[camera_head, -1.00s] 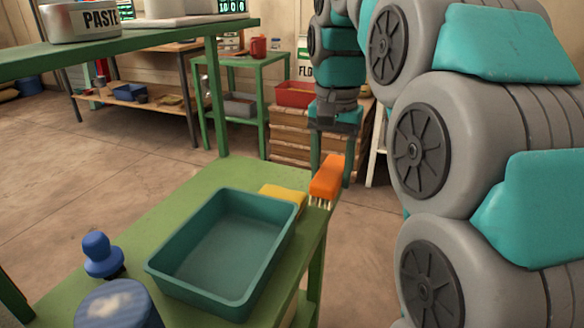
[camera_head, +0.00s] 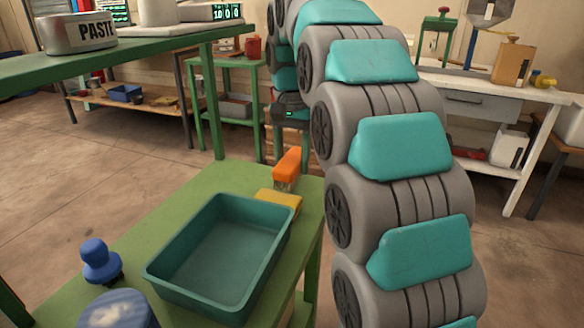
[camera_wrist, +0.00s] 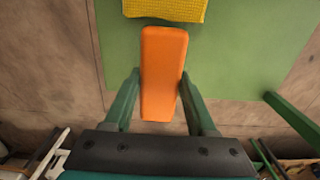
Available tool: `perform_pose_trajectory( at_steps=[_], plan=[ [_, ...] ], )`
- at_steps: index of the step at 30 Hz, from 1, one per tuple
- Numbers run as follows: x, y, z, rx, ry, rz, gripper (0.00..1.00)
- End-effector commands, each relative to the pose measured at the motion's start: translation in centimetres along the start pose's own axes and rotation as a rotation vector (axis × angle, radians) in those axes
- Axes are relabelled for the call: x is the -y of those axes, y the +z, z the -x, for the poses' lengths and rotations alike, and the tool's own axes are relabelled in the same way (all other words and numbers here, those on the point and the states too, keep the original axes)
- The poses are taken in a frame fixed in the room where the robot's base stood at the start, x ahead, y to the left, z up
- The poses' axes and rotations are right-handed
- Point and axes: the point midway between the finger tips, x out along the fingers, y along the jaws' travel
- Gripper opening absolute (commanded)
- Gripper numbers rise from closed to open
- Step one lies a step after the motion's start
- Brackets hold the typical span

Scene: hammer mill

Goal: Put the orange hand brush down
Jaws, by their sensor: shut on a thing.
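The orange hand brush (camera_head: 288,165) is upright with its pale bristles down, at the far end of the green table (camera_head: 212,182). I cannot tell whether the bristles touch the tabletop. In the wrist view the brush (camera_wrist: 162,60) lies between the two fingers of my gripper (camera_wrist: 160,82), which is shut on it. Its far end is over the green top and its near end reaches past the table edge.
A yellow sponge or cloth (camera_head: 281,199) lies close beside the brush; it also shows in the wrist view (camera_wrist: 168,9). An empty teal tray (camera_head: 165,272) fills the table's middle. A blue-handled tool (camera_head: 98,262) and a blue round container (camera_head: 118,310) stand left. Green top beside the sponge is clear.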

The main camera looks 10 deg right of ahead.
Motion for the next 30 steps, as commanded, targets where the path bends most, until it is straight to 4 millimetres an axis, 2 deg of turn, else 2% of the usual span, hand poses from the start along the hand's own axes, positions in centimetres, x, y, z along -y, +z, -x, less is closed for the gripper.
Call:
perform_pose_trajectory(
  at_steps=[6,18,19,26,30],
  plan=[
    [-0.1,0.1,-2.1,0.002,0.002,0.001,0.12],
    [-0.1,0.1,-2.6,0.002,0.002,0.0,0.12],
    [-0.1,0.1,-2.5,0.002,0.002,0.0,0.6],
    [-0.1,0.1,-2.5,0.002,0.001,0.0,0.86],
    [-0.1,0.1,-2.5,0.002,0.001,0.0,0.87]
  ],
)
